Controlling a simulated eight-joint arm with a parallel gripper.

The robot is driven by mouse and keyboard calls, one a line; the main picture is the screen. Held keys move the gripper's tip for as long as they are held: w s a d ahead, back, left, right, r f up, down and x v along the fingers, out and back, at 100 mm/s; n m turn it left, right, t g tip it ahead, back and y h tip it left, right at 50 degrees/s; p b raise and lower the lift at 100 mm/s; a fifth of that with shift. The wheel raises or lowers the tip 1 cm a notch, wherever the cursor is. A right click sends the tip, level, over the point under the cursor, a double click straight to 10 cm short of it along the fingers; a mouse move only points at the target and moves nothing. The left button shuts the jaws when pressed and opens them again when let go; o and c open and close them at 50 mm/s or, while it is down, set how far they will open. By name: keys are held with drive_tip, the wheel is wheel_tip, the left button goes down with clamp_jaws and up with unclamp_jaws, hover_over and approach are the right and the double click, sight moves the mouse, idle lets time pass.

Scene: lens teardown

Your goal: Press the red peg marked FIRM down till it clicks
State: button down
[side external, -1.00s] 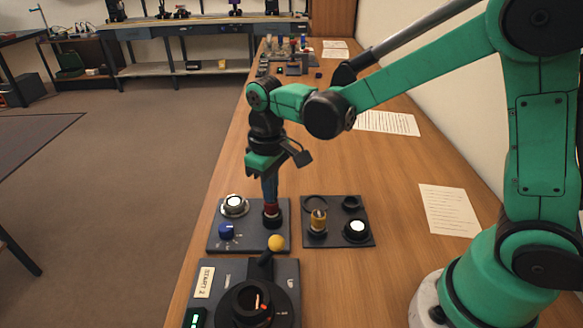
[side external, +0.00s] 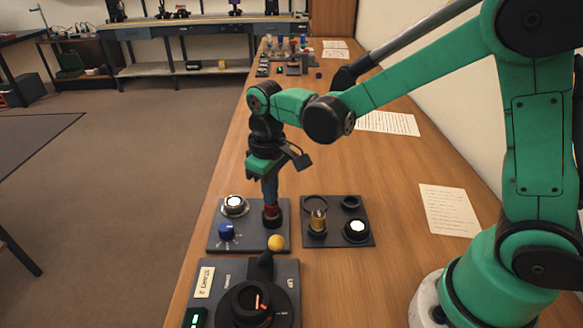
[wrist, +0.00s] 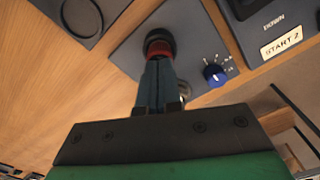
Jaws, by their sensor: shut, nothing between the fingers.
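The red peg (side external: 271,210) stands upright in a dark round collar on the dark panel (side external: 213,240) with the blue knob. It also shows in the wrist view (wrist: 159,50), just past my fingertips. Its FIRM marking cannot be read here. My gripper (side external: 270,201) points straight down with its fingers together and empty, and the tips meet the top of the peg. In the wrist view my gripper (wrist: 159,64) hides part of the peg, and I cannot tell how deep the peg sits.
The same panel carries a blue knob (side external: 226,231) and a white-topped button (side external: 234,204). A second panel (side external: 334,205) with a brass-coloured part (side external: 318,222) lies to the right. A yellow ball-topped lever (side external: 276,242) stands close in front. Papers (side external: 450,211) lie on the bench.

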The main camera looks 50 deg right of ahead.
drive_tip(key=shift+r, duration=2.8)
drive_tip(key=s+d+r+m+t, duration=0.1)
drive_tip(key=s+d+m+t, duration=0.2)
drive_tip(key=s+d+t, duration=0.2)
drive_tip(key=shift+s+r+t, duration=0.4)
drive_tip(key=shift+s+t, duration=0.7)
drive_tip(key=shift+s, duration=0.2)
